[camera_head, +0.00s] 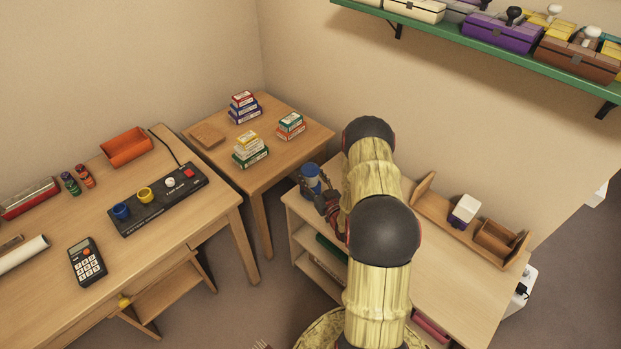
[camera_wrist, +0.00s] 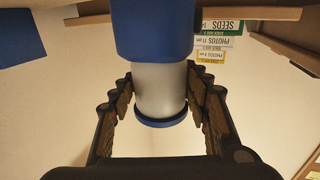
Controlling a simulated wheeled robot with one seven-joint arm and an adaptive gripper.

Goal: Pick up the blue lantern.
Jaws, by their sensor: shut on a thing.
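The blue lantern (camera_head: 311,177) is at the far left corner of the low shelf unit's top, next to the small table. In the wrist view the lantern (camera_wrist: 155,30) has a wide blue part, a pale grey middle and a thin blue rim. My gripper (camera_head: 328,200) reaches it from the right side in the head view. In the wrist view my gripper's fingers (camera_wrist: 160,88) stand on both sides of the pale middle and are shut on it. My arm partly hides the shelf unit. I cannot tell whether the lantern touches the shelf top.
The small table (camera_head: 285,165) behind holds stacks of small boxes (camera_head: 250,150). The desk (camera_head: 205,222) at left holds a control panel (camera_head: 155,205) and a calculator (camera_head: 86,262). A wooden rack (camera_head: 432,205) stands right on the shelf unit (camera_head: 455,300). A green wall shelf (camera_head: 490,45) hangs above.

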